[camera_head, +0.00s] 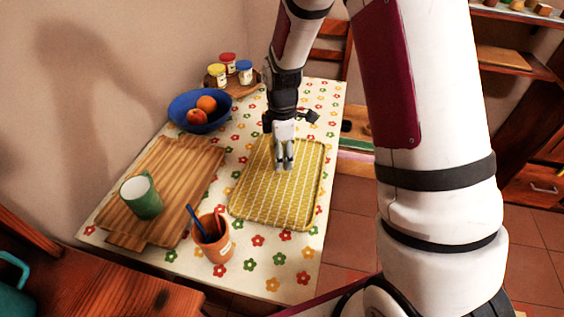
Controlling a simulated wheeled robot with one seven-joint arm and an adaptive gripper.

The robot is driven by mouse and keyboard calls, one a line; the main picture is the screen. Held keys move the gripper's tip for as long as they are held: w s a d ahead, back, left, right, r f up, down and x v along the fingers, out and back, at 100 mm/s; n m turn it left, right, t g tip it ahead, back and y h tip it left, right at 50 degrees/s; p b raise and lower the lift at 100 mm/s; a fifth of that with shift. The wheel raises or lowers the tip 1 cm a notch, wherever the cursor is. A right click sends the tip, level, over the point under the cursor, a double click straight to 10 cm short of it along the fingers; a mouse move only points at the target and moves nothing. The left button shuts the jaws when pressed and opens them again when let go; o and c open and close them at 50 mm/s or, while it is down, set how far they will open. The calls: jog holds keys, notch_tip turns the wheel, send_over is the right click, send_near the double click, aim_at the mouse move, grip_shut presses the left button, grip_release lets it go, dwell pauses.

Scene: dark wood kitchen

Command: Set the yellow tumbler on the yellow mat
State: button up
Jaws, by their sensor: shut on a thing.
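The yellow mat (262,211) lies on the right part of the flowered table, with a pale line pattern and a raised-looking rim. My gripper (285,167) is above the far half of the mat, pointing down. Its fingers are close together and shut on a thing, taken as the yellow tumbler. I cannot make out the tumbler's outline against the yellow mat and behind the fingers. Whether it touches the mat cannot be told.
A blue bowl (184,122) of fruit and a board (250,90) with several jars stand at the back. A terracotta pot (218,250) stands near the front. The mat's near half is clear.

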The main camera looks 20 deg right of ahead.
jog(key=shift+f, duration=1.75)
jog(key=shift+f, duration=0.15)
jog(key=o, duration=1.2)
notch_tip(320, 180, up, 13)
jog(key=s+r+m+t, duration=0.1)
jog(key=s+r+m, duration=0.6)
jog(key=s+r, duration=0.55)
jog(key=s+r+m, duration=0.1)
jog(key=s+m, duration=0.2)
jog(key=s, duration=0.2)
jog(key=s+r+m+t, duration=0.1)
jog(key=s+m, duration=0.2)
jog(key=s, duration=0.3)
jog(key=s+r+m+t, duration=0.1)
jog(key=s+m, duration=0.2)
jog(key=s, duration=0.2)
jog(key=shift+s+d, duration=0.25)
jog(key=shift+s, duration=0.05)
